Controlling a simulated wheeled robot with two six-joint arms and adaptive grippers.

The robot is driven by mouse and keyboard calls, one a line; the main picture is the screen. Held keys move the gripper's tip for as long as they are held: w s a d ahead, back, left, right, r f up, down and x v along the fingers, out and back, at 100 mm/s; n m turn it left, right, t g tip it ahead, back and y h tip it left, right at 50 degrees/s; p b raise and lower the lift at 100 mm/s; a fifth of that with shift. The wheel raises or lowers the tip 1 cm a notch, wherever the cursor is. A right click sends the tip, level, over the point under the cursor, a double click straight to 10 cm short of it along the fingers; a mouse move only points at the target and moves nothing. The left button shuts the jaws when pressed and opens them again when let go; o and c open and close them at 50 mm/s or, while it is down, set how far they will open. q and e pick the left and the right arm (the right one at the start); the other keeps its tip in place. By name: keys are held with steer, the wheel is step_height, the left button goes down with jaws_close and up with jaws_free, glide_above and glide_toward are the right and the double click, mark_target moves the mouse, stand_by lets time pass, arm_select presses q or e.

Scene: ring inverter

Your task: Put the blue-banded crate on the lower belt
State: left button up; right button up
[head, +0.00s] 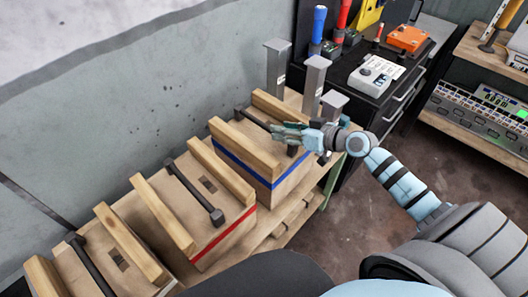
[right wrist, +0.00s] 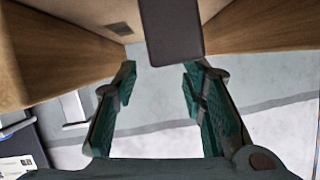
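The blue-banded crate (head: 247,168) is a wooden box with two light wooden rails on top and a dark bar handle between them. It stands at the far end of a row of crates, upright. My right gripper (head: 284,131) is over its right top side, close to the handle. In the right wrist view the teal fingers (right wrist: 158,68) are apart with nothing between them. The dark handle end (right wrist: 174,32) lies just beyond the fingertips, between the two rails. I cannot tell whether they touch. My left gripper is not in view. I cannot make out a lower belt for certain.
A red-banded crate (head: 222,240) stands next to it, with another crate (head: 103,245) nearer me. Grey posts (head: 316,75) rise behind the blue-banded crate. A black cabinet (head: 400,95) with tools stands beyond. The wall is close on the left; the floor (head: 350,225) is clear.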

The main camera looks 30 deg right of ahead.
mark_target(266, 125)
steer(key=x, duration=0.4)
steer(key=p+x, duration=0.1)
steer(key=x, duration=0.2)
steer(key=shift+a+r, duration=0.25)
steer(key=shift+a, duration=0.1)
steer(key=shift+s+d, duration=0.1)
jaws_close()
steer(key=shift+r, duration=0.1)
